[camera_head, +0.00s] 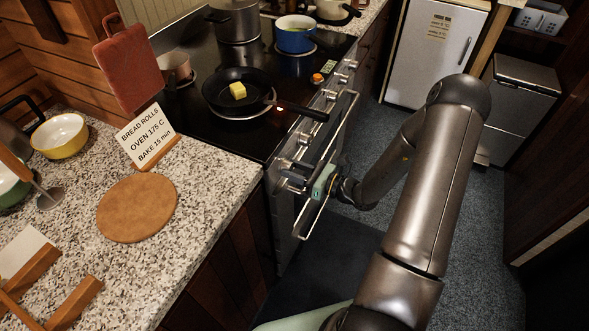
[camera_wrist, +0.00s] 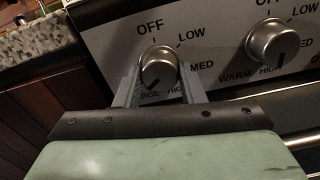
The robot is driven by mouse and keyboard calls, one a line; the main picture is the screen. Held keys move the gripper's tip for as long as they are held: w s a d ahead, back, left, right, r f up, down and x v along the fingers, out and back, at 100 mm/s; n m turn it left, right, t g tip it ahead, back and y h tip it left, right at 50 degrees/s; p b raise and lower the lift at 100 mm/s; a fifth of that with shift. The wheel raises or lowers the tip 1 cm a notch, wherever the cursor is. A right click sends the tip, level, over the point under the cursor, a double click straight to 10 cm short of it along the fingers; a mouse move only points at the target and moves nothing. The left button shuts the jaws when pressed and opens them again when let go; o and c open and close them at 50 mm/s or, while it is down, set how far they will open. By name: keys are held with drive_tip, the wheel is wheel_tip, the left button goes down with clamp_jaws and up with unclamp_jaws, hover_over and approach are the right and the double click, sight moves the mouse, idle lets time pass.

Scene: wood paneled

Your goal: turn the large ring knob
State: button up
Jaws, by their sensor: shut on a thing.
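The held knob (camera_wrist: 160,70) is a round metal knob on the stove's front panel, seen in the wrist view. Its label ends in "RGE" below, partly hidden by my gripper. OFF, LOW, MED and HIGH are printed around it. A dark mark on its face points down, slightly left. My gripper (camera_wrist: 160,92) has one finger on each side of the knob and is shut on it. In the head view my gripper (camera_head: 302,180) is at the near end of the stove's knob row, where the held knob is not clearly visible.
A second knob (camera_wrist: 272,44), with WARM on its label, is to the right. The oven handle (camera_head: 340,130) runs along the stove front. A black pan (camera_head: 222,98) holding butter sticks its handle over the front edge. The granite counter (camera_head: 215,195) adjoins the stove. Floor is clear.

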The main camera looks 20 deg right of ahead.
drive_tip(key=o, duration=1)
drive_tip(key=shift+d, duration=0.1)
drive_tip(key=b+v, duration=0.2)
drive_tip(key=v, duration=1.5)
drive_tip(key=shift+s+d, duration=0.1)
drive_tip(key=shift+s, duration=0.05)
drive_tip(key=s+a+r+n+g+h, duration=0.1)
drive_tip(key=s+a+r+n+g, duration=0.25)
drive_tip(key=a+n+g, duration=0.3)
drive_tip(key=s+a+r+n+g+h, duration=0.1)
drive_tip(key=s+a+r+n+g, duration=0.25)
drive_tip(key=a+n+g, duration=0.3)
drive_tip(key=s+r+n+h, duration=0.3)
drive_tip(key=n+h, duration=0.2)
drive_tip(key=n, duration=0.2)
drive_tip(key=s+a+r+n+t+h, duration=0.1)
drive_tip(key=s+r+n+h, duration=0.2)
drive_tip(key=n+h, duration=0.3)
drive_tip(key=r+n, duration=0.1)
drive_tip(key=n, duration=0.1)
drive_tip(key=shift+s+a+r+n+t, duration=0.15)
drive_tip(key=shift+s+r+n+t, duration=0.05)
drive_tip(key=shift+r+n+t, duration=0.1)
